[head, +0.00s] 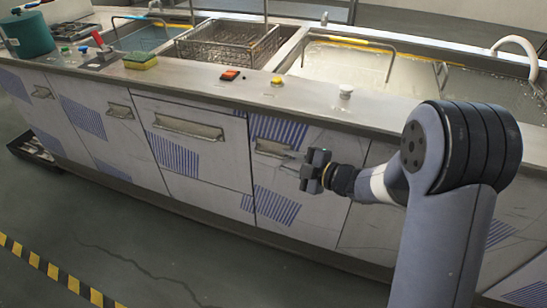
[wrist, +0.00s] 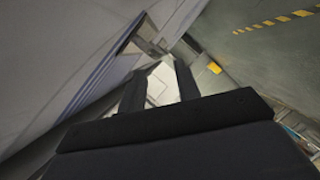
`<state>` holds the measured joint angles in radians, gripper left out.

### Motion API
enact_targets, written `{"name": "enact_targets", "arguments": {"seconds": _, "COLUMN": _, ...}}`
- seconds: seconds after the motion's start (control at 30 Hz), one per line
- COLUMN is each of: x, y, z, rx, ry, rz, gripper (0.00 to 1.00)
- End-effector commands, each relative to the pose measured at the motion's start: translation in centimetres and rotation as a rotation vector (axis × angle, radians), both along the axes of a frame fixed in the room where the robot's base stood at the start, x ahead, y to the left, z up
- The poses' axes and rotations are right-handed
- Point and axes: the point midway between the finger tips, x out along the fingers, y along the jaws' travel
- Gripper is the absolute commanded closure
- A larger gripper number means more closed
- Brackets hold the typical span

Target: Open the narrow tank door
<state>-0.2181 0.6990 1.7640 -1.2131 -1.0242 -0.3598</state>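The narrow tank door (head: 285,190) is a pale grey panel with blue striped patches, in the middle of the counter front. It looks flush with the panels beside it. Its metal bar handle (head: 272,148) is near the top. My gripper (head: 289,161) is just right of and slightly below the handle, with its fingers pointing left. In the wrist view, my gripper's two dark fingers (wrist: 160,78) are apart, with a pale surface between them. A metal handle-like shape (wrist: 150,46) lies beyond the fingertips. I cannot tell whether the fingers touch the handle.
A wider door with a handle (head: 187,127) is to the left. Above, the steel counter (head: 200,75) carries a sponge (head: 140,60), red and yellow buttons and a white knob (head: 346,91). A mesh basket (head: 230,47) sits in a tank. The floor (head: 150,240) in front is clear.

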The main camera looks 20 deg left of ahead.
Motion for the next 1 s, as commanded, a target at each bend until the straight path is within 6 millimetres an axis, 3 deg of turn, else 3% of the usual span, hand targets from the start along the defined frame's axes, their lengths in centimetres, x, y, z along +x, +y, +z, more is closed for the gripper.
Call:
{"name": "enact_targets", "arguments": {"seconds": 0.1, "x": 0.8, "y": 2.2, "z": -0.7, "rx": 0.000, "ry": -0.001, "rz": 0.002, "gripper": 0.68}}
{"name": "enact_targets", "arguments": {"seconds": 0.3, "x": 1.9, "y": 4.6, "z": -1.2, "rx": 0.000, "ry": 0.000, "rz": 0.000, "gripper": 0.68}}
{"name": "enact_targets", "arguments": {"seconds": 0.7, "x": 2.3, "y": 5.4, "z": -1.3, "rx": 0.001, "ry": 0.000, "rz": -0.003, "gripper": 0.68}}
{"name": "enact_targets", "arguments": {"seconds": 1.0, "x": 2.3, "y": 5.3, "z": -1.3, "rx": 0.000, "ry": 0.001, "rz": -0.003, "gripper": 0.91}}
